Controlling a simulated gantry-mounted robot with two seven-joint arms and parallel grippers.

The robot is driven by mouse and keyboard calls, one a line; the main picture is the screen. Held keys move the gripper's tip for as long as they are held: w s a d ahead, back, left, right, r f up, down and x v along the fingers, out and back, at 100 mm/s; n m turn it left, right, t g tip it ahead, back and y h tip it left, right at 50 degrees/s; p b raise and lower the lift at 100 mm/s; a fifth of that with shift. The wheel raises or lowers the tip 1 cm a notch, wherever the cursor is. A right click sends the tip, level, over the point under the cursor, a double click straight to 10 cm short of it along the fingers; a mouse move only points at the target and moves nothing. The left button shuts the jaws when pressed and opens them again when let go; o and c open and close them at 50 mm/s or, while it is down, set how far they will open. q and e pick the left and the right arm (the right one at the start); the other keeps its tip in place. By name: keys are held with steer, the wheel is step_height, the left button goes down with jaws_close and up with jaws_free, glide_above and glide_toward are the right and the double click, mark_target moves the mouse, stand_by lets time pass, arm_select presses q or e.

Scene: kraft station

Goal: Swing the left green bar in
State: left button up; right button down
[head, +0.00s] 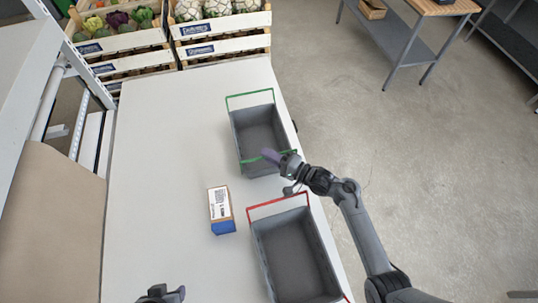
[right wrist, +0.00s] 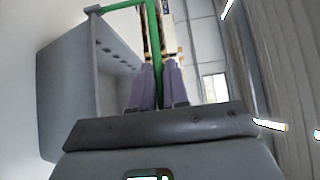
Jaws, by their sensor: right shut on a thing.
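A grey crate (head: 236,130) with two green bars stands at the far right part of the table. One green bar (head: 250,94) is at its far end, standing out past the rim. The other green bar (head: 250,160) is at its near end. My right gripper (head: 270,155) is at this near bar. In the right wrist view its purple fingers (right wrist: 158,85) are shut on the green bar (right wrist: 153,30), beside the crate wall (right wrist: 70,95). My left gripper (head: 165,295) shows only in part at the bottom edge, away from the crate; its fingers are unclear.
A second grey crate (head: 262,262) with red bars (head: 278,202) stands nearer, close to the table's right edge. A small blue and brown box (head: 222,212) stands left of the crates. Vegetable crates (head: 222,28) stand beyond the table (head: 165,150), whose left part is clear.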

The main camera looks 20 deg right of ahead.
steer(key=shift+w+r+p, duration=0.15)
steer(key=shift+p, duration=0.45)
steer(key=w+f+m+g+h+b, duration=0.2)
steer(key=w+f+m+g+b, duration=0.2)
steer(key=m+g, duration=0.5)
steer(key=shift+w+d+f+g+h, duration=0.3)
steer(key=shift+w+f+g, duration=0.75)
steer(key=shift+g, duration=0.95)
steer(key=shift+s+f, duration=0.2)
steer(key=shift+s, duration=0.05)
